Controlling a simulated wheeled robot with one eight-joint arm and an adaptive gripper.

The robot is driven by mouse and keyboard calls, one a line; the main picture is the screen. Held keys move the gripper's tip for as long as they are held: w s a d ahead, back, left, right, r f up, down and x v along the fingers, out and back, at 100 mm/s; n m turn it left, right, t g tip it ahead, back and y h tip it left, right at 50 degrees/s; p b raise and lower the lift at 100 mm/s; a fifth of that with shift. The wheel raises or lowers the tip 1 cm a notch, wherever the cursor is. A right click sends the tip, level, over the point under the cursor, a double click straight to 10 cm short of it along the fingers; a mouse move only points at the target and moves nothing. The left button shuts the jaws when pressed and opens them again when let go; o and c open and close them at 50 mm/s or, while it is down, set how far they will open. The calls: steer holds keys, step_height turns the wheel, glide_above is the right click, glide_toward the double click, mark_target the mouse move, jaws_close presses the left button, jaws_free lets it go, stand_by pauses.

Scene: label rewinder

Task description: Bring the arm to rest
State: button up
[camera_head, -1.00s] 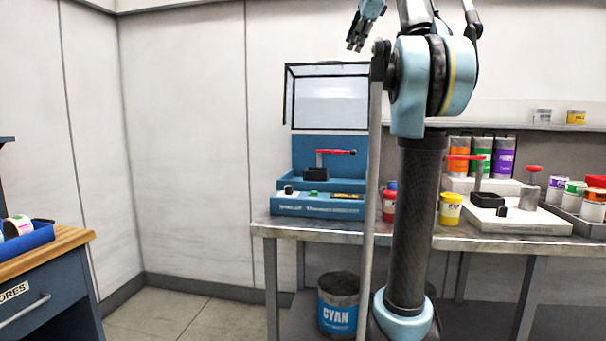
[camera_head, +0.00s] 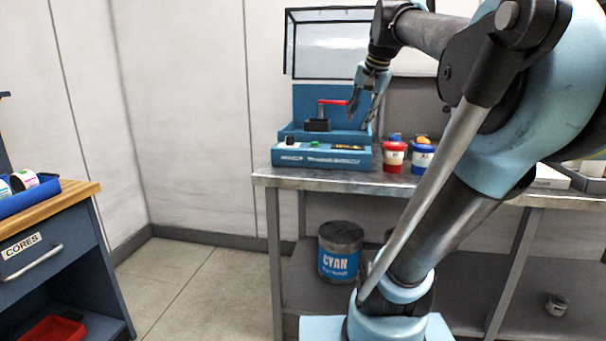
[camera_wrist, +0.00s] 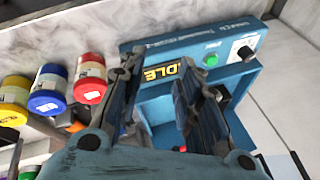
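My gripper (camera_head: 366,115) hangs from my bent arm in front of the right part of the blue label rewinder (camera_head: 290,155) in the head view. In the wrist view my gripper (camera_wrist: 160,78) has its two fingers apart with nothing held between them. Past the fingers are a yellow lit display reading "DLE" (camera_wrist: 162,73), its start hidden by a finger, a green button (camera_wrist: 211,60) and a dark knob (camera_wrist: 246,53). The red-handled lever (camera_head: 333,102) stands left of my gripper in the head view. I cannot tell whether the fingertips touch the machine.
A red jar (camera_head: 394,157) and a blue jar (camera_head: 422,159) stand right of the machine on the metal bench (camera_head: 320,182); a yellow jar (camera_wrist: 14,98) shows in the wrist view. A CYAN bucket (camera_head: 340,262) is below. A wood-topped cabinet (camera_head: 70,205) stands left, with clear floor between.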

steer(key=s+f+n, duration=0.2)
steer(key=s+f, duration=0.4)
steer(key=f, duration=0.5)
steer(key=s+d+f+n+g+h, duration=0.1)
steer(key=s+f, duration=0.5)
steer(key=f, duration=0.6)
steer(key=s+d+f+n+g, duration=0.1)
steer(key=s+f+n, duration=0.2)
steer(key=f, duration=0.9)
steer(key=s, duration=0.3)
steer(key=shift+s+n+h, duration=0.25)
steer(key=shift+n+h, duration=0.05)
steer(key=shift+h, duration=0.1)
steer(key=shift+w+d, duration=0.1)
steer(key=shift+w+f, duration=0.2)
steer(key=shift+w, duration=0.15)
